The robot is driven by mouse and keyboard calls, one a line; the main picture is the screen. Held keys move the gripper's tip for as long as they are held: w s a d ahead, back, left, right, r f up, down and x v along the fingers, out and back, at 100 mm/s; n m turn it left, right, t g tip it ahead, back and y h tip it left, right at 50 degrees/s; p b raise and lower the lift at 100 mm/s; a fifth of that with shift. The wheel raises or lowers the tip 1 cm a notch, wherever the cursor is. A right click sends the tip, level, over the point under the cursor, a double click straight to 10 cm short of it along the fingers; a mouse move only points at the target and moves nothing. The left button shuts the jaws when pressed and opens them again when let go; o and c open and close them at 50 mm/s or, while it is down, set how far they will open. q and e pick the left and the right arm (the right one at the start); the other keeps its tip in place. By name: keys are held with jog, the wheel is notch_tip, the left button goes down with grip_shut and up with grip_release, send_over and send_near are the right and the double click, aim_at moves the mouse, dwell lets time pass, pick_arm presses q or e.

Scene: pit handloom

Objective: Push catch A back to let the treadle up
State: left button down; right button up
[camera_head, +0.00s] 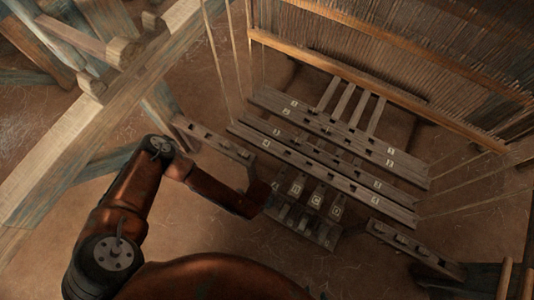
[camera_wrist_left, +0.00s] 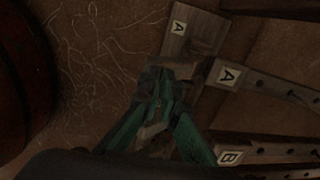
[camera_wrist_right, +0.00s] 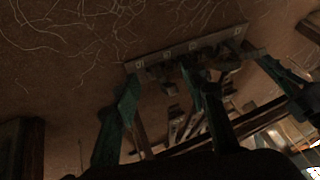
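In the head view the treadles with plates A to D (camera_head: 296,188) run out from under the slatted beams. In the left wrist view, a wooden block marked A (camera_wrist_left: 190,32) lies just beyond the fingertips, and treadle A (camera_wrist_left: 262,85) starts beside it. My left gripper (camera_wrist_left: 160,85) has its green fingers drawn together at the tips, close by the block; whether they touch it I cannot tell. My right gripper (camera_wrist_right: 160,82) has its fingers spread with nothing gripped, facing the row of labelled blocks (camera_wrist_right: 182,48). The grippers are hard to make out in the head view.
Treadle B (camera_wrist_left: 265,155) lies close beside treadle A. Slatted lever beams (camera_head: 330,150) hang above the treadles, with cords and warp (camera_head: 400,50) behind. A wooden post beam (camera_head: 60,150) stands at left. A pegged bar (camera_head: 410,245) lies to the right.

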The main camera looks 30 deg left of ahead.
pick_arm(q)
jog(key=shift+w+d+r+p, duration=0.1)
jog(key=shift+r+p, duration=0.25)
jog(key=shift+p, duration=0.05)
jog(key=shift+s+r+p, duration=0.25)
jog(key=shift+r+p, duration=0.4)
jog(key=shift+p, duration=0.05)
jog(key=shift+s+r+p, duration=0.3)
jog(key=shift+r+p, duration=0.65)
jog(key=shift+s+r+p, duration=0.25)
jog(key=shift+r+p, duration=0.7)
jog(key=shift+p, duration=0.1)
pick_arm(e)
jog(key=s+d+r+g+h, duration=0.2)
jog(key=s+d+r+g, duration=0.3)
jog(key=s+d+r, duration=0.2)
jog(key=shift+s+r, duration=1.05)
jog(key=shift+r, duration=0.75)
